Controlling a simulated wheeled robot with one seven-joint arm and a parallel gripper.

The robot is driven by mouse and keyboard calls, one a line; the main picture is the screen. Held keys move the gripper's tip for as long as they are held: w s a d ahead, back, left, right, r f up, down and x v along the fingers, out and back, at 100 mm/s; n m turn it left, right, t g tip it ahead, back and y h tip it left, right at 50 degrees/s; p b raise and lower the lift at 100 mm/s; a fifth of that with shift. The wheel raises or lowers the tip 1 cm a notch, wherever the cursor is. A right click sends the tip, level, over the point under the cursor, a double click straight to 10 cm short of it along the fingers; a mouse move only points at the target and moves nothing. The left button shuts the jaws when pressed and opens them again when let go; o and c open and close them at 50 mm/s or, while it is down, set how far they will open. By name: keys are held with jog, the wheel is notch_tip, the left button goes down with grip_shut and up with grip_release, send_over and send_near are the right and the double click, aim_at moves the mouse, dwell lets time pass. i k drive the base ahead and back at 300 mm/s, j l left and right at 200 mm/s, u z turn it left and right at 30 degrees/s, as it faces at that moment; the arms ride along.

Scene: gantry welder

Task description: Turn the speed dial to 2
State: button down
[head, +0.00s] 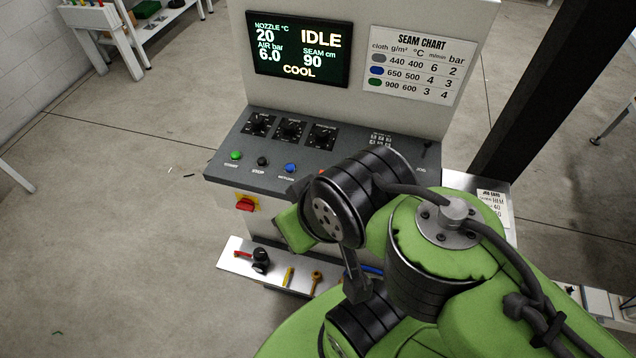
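Three black rotary dials, a left one (258,123), a middle one (290,130) and a right one (322,137), sit in a row on the sloped grey control panel (222,165). Their labels and settings are too small to read, so I cannot tell which is the speed dial. The screen (300,50) above reads IDLE, nozzle 20 °C, air 6.0 bar, seam 90 cm and COOL. My green and black arm is folded in front of the panel's right part, below and right of the dials. No gripper fingers show.
Green (236,155), black (262,161) and blue (290,168) buttons lie below the dials. A red-on-yellow switch (246,204) is on the front face. A seam chart (421,65) is beside the screen. A low shelf (232,262) holds small tools. A dark post (548,75) stands right.

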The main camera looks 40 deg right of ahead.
aim_at(288, 127)
jog(key=i+j+z, duration=0.2)
jog(key=i+j, duration=0.25)
jog(key=i+j+z, duration=0.2)
jog(key=i+j, duration=0.15)
jog(key=j, duration=0.25)
